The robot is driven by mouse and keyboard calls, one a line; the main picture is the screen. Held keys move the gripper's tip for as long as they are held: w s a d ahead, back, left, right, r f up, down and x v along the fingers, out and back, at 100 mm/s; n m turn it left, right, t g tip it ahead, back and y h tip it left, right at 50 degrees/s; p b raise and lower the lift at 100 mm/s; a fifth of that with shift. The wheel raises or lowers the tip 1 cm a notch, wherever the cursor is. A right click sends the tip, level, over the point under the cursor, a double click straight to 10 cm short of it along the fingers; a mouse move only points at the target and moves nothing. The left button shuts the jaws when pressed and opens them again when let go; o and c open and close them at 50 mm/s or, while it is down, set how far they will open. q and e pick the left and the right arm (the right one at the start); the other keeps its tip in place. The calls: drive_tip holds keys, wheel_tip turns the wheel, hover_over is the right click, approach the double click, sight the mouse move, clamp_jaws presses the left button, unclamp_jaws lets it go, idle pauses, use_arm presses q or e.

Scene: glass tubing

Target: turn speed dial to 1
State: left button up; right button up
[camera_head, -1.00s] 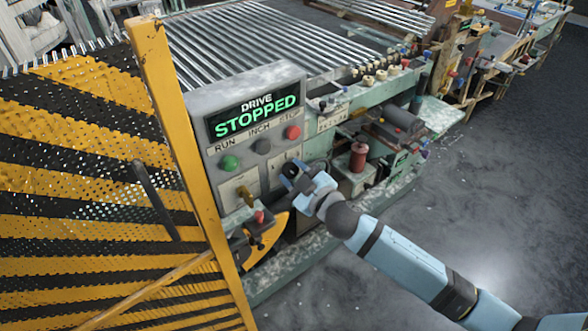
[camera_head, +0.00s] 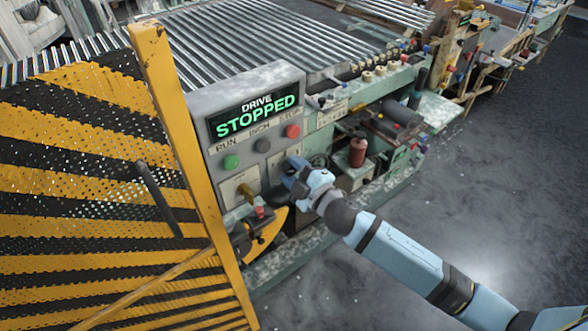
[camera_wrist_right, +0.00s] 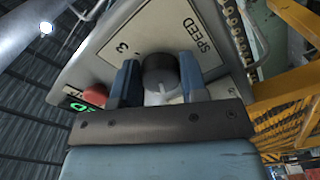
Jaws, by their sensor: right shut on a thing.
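The speed dial (camera_wrist_right: 159,71) is a round dark knob on a pale plate marked SPEED (camera_wrist_right: 196,37). In the right wrist view it sits between the fingers of my right gripper (camera_wrist_right: 159,82), which is shut on it. A figure 3 shows on the plate to the left of the dial, and a light mark shows at the dial's lower edge; the figure it points to cannot be made out. In the head view my right gripper (camera_head: 291,176) is against the control panel (camera_head: 245,165) and hides the dial. My left gripper is not in view.
The display (camera_head: 254,116) reads DRIVE STOPPED. Below it are a green button (camera_head: 231,161), a grey button (camera_head: 262,145) and a red button (camera_head: 292,130). A brass switch (camera_head: 247,193) is left of my gripper. A yellow-black guard (camera_head: 85,190) stands at left.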

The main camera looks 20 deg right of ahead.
drive_tip(key=o, duration=0.9)
drive_tip(key=shift+b+v, duration=1.4)
drive_tip(key=shift+v, duration=5.5)
drive_tip(key=s+f+m+g+h+p, duration=0.1)
drive_tip(key=s+f+m+g+p, duration=0.1)
drive_tip(key=s+f+m, duration=0.2)
drive_tip(key=s+a+f+m+g+h+p, duration=0.1)
drive_tip(key=s+f+m+g+p, duration=0.1)
drive_tip(key=s+f+m, duration=0.2)
drive_tip(key=s+f+m+g+h+p, duration=0.1)
drive_tip(key=s+f+m, duration=0.3)
drive_tip(key=f, duration=0.5)
drive_tip(key=shift+s+a+m+g+p, duration=0.2)
drive_tip(key=shift+a+m+g+p, duration=0.05)
drive_tip(key=shift+m+g+p, duration=0.3)
